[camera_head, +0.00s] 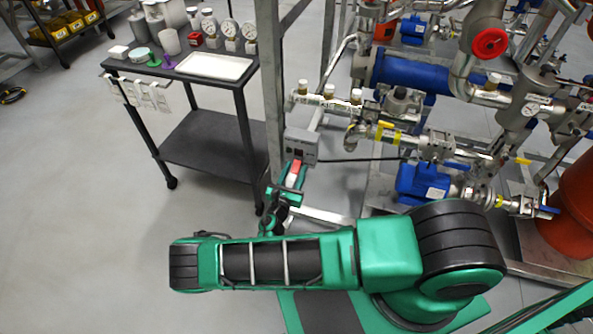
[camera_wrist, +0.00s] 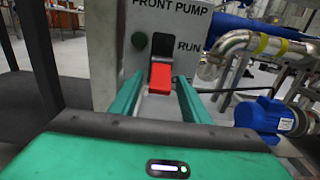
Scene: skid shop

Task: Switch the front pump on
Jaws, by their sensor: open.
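The grey control box (camera_head: 301,146) is fixed to a metal post. In the wrist view the box (camera_wrist: 105,45) reads "FRONT PUMP", with "RUN" to the right of a round dark green lamp (camera_wrist: 139,41) that looks unlit. Below is a red switch handle (camera_wrist: 160,80) under a dark slot, apparently low and sticking out towards me. My gripper (camera_wrist: 159,92) is open, with one green finger on each side of the red handle; I cannot tell whether they touch it. In the head view my gripper (camera_head: 289,182) is just below the box.
A black cart (camera_head: 208,147) with gauges, containers and a white tray (camera_head: 214,66) stands to the left. Pipes, valves and a blue pump motor (camera_head: 422,182) crowd the right. The post (camera_head: 270,80) rises right beside the box.

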